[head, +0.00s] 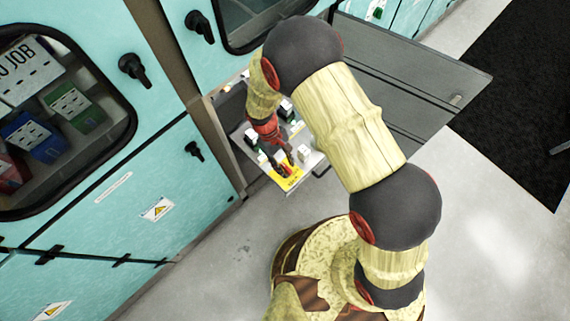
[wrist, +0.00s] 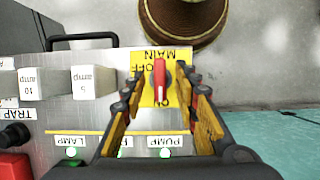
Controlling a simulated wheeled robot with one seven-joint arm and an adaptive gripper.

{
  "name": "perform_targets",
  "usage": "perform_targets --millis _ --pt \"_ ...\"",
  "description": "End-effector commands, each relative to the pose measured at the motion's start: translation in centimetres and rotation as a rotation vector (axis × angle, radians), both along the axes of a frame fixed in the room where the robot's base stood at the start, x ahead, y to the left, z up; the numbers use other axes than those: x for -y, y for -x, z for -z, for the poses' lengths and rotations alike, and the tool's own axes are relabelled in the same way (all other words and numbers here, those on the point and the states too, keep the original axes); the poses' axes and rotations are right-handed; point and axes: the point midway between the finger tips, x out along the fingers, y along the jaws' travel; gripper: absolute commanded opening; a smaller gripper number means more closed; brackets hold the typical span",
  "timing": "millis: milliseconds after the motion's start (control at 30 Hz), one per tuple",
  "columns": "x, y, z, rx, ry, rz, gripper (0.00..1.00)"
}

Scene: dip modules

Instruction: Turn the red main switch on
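The red main switch (wrist: 159,80) stands on a yellow plate (wrist: 146,97) marked MAIN, OFF and ON, upside down in the wrist view. Its handle runs along the line between the OFF and ON marks; which mark it is set to I cannot tell. My gripper (wrist: 160,72) is open, with one finger on each side of the switch and visible gaps between. In the head view, my gripper (head: 279,156) is over the yellow plate (head: 288,179) at the panel's front edge; the fingers largely hide the switch there.
The grey panel (wrist: 110,112) also bears white blocks marked 5 amp (wrist: 95,82) and 10 amp (wrist: 42,84), a red part (wrist: 14,166) by the TRAP label, and green lamps. An open grey door (head: 410,85) stands right of it. Turquoise cabinets (head: 110,215) are on the left.

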Motion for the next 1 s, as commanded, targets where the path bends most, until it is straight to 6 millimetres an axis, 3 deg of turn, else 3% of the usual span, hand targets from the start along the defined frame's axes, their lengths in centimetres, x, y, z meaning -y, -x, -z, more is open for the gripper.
perform_targets --millis 333,800,1000 --pt "-0.4 -0.3 -1.0 0.001 0.0 0.0 0.3" --pt "-3.0 -2.5 -9.1 0.002 -0.002 0.0 0.3" --pt "-3.5 -2.9 -10.8 0.0 0.0 0.0 0.3"
